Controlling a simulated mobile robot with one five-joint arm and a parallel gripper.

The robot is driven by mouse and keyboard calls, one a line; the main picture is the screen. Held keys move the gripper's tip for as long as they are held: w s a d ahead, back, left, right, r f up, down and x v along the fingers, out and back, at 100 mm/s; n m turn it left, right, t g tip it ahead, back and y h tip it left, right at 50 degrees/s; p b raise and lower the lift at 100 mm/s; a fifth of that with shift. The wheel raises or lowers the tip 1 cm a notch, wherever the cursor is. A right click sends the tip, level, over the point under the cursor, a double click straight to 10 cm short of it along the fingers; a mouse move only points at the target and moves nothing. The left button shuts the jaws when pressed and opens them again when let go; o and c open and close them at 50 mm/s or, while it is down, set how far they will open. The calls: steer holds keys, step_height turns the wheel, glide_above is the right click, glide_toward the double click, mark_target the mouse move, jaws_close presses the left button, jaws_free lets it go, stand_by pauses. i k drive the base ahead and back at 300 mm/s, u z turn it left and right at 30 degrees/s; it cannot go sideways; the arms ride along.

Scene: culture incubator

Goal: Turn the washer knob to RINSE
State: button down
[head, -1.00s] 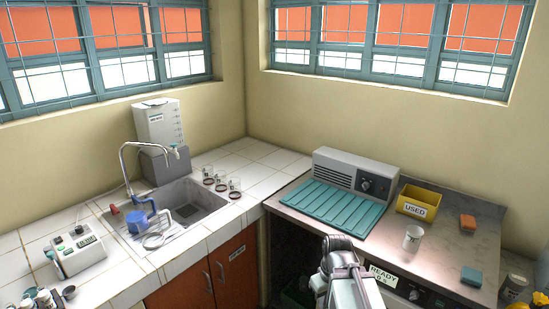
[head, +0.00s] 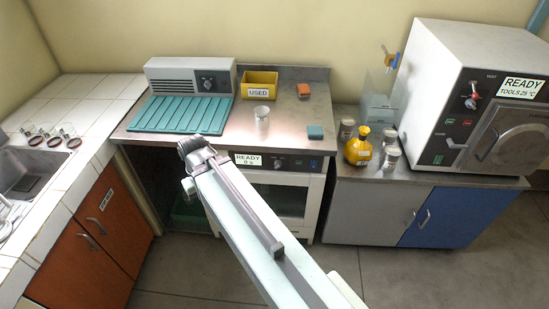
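The washer (head: 311,205) stands under the steel counter, in the middle of the head view. It has a white front with a glass door that looks shut. Its display (head: 248,160) reads READY 0 s. A small dark round knob (head: 278,162) sits on the panel just right of the display. The setting it points to and its labels are too small to read. My arm reaches up from the bottom and ends in a grey joint left of the display, covering the washer's left part. The fingers of my gripper do not show.
On the counter are a teal ribbed mat (head: 180,115), a yellow USED bin (head: 260,84), a white cup (head: 262,117) and orange and teal blocks. A yellow flask (head: 358,148) and the autoclave-like machine (head: 455,100) stand right. The sink is left. Floor in front is open.

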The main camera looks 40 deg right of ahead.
mark_target(277, 163)
steer(key=u, duration=1.2)
steer(key=k, duration=1.35)
steer(key=u, duration=0.35)
steer(key=i, duration=0.95)
